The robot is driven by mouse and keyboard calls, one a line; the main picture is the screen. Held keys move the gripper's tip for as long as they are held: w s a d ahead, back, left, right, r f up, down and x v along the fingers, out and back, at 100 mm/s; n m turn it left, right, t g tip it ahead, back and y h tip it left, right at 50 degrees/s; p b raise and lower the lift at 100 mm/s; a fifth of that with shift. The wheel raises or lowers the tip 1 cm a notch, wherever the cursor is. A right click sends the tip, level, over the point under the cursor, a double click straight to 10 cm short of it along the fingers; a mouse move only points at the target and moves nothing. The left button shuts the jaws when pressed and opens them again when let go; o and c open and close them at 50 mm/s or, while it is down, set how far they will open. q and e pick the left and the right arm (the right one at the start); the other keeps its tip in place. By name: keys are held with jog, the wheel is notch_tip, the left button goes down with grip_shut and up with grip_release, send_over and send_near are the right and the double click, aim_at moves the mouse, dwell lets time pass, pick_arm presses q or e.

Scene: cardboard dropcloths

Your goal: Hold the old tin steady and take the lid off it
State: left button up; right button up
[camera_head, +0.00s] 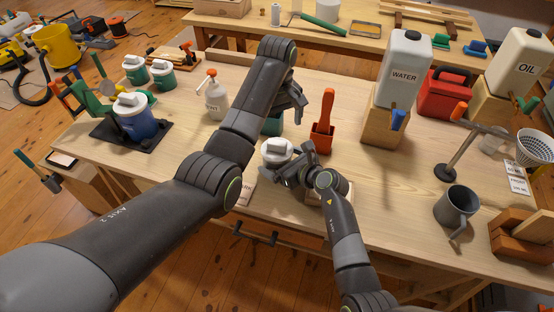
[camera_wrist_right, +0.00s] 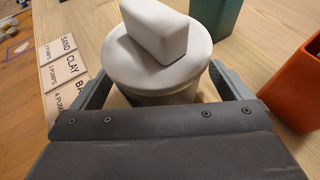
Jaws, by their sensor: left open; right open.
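A pale tin (camera_wrist_right: 150,98) with a white lid (camera_wrist_right: 155,60) and a raised block handle stands on the bench. In the head view its lid (camera_head: 275,150) shows near the middle, partly covered by my right gripper (camera_head: 286,172). In the wrist view my right gripper (camera_wrist_right: 160,92) is open, with one finger on each side of the tin, below the lid's rim. I cannot tell whether the fingers touch it. My left gripper (camera_head: 294,103) is open above and behind the tin, near a dark green container (camera_head: 273,124), and partly hidden by its own arm.
An orange-red holder (camera_head: 323,136) stands right of the tin. Labelled cards (camera_wrist_right: 66,70) lie to its left. A white bottle (camera_head: 215,102), a blue tin (camera_head: 136,117) on a black base and green tins stand at left. A wooden block with the WATER jug (camera_head: 404,70) and a grey mug (camera_head: 456,206) stand at right.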

jog(key=shift+w+a+f, duration=0.2)
jog(key=shift+w+a, duration=0.15)
jog(key=shift+w, duration=0.05)
jog(key=c, duration=1.4)
jog(key=o, duration=1.4)
